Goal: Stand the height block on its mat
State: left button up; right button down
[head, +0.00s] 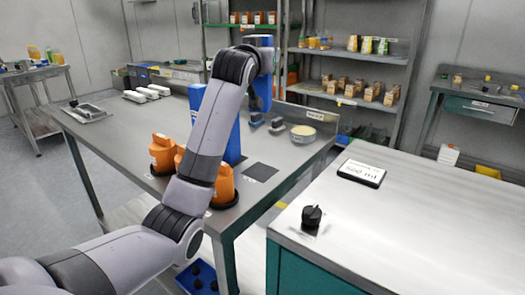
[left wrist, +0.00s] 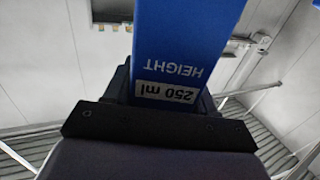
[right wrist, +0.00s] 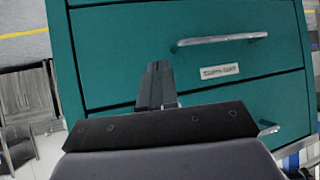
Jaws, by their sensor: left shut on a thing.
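My left gripper (left wrist: 165,95) is shut on the blue height block, which is lettered "HEIGHT" and "250 ml" (left wrist: 185,45). The lettering is upside down in the left wrist view, and the block's far end runs out of the frame. In the head view my left gripper (head: 262,82) is raised above the far part of the grey table; the fingertips are hard to make out. A dark square mat (head: 260,172) lies bare on the table, nearer than the gripper. My right gripper (right wrist: 157,85) has its fingers together and empty, facing a teal drawer cabinet.
A large blue upright body (head: 234,140) stands behind my left arm, partly hidden. Orange containers (head: 162,152) stand to its left. A round pale tub (head: 303,134) is at the table's far right. A white-topped counter (head: 420,215) with a black knob (head: 312,215) is at right.

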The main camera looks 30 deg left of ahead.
pick_arm(q)
notch_tip(320, 180, down, 13)
jog(key=shift+r+b, duration=0.1)
jog(key=shift+b, duration=0.55)
jog(key=shift+f+b, duration=0.35)
jog(key=shift+f, duration=2.4)
jog(key=o, duration=1.2)
jog(key=shift+s, duration=0.1)
jog(key=v, duration=1.2)
